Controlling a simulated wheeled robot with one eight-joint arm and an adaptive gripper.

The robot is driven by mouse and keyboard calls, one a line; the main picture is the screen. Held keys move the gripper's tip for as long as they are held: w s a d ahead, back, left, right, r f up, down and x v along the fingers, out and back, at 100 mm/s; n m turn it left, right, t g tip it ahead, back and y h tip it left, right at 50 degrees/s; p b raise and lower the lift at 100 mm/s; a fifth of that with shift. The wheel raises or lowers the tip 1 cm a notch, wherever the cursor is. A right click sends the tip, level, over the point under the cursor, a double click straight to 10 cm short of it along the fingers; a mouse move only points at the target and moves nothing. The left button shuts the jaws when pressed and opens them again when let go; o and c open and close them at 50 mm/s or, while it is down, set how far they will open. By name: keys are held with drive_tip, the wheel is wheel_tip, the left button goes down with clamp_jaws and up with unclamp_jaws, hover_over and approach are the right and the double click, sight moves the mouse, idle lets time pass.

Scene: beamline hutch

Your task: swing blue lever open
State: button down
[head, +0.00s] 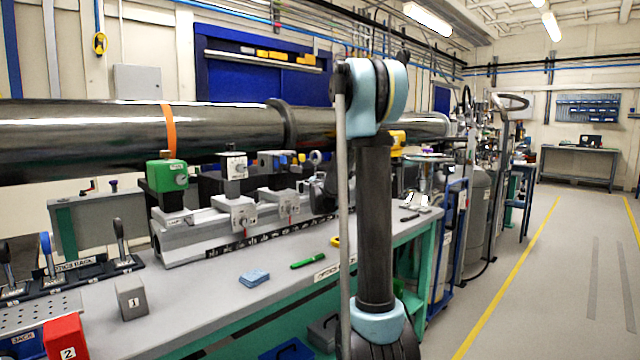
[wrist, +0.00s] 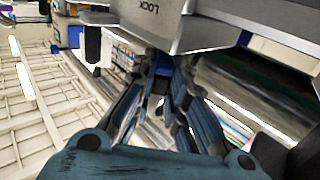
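In the wrist view, a blue part (wrist: 163,63), which looks like the blue lever, shows under the edge of a grey block (wrist: 150,18) marked LOCK. The two fingers of my gripper (wrist: 168,78) run up from the bottom and draw close together at the tips. The tips appear to be on both sides of the blue part, with little gap. The fingers and block hide most of the lever. In the head view my arm stands in the middle, and neither the gripper nor this blue part can be made out.
A long dark beam pipe (head: 80,135) runs over the bench (head: 225,318). A rail (head: 195,238) with a green-topped mount (head: 167,178) stands on it. An optics rack (head: 75,275) with upright handles, one blue, is at left. The floor (head: 560,290) at right is clear.

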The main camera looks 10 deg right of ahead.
drive_tip(key=shift+a+h, duration=0.1)
drive_tip(key=shift+h, duration=0.2)
drive_tip(key=shift+a+m+h, duration=0.15)
drive_tip(key=shift+m+h, duration=0.55)
drive_tip(key=c, duration=1.6)
unclamp_jaws()
drive_tip(key=v, duration=1.2)
drive_tip(key=shift+a, duration=0.2)
drive_tip(key=shift+w+r, duration=0.1)
drive_tip(key=shift+c, duration=0.5)
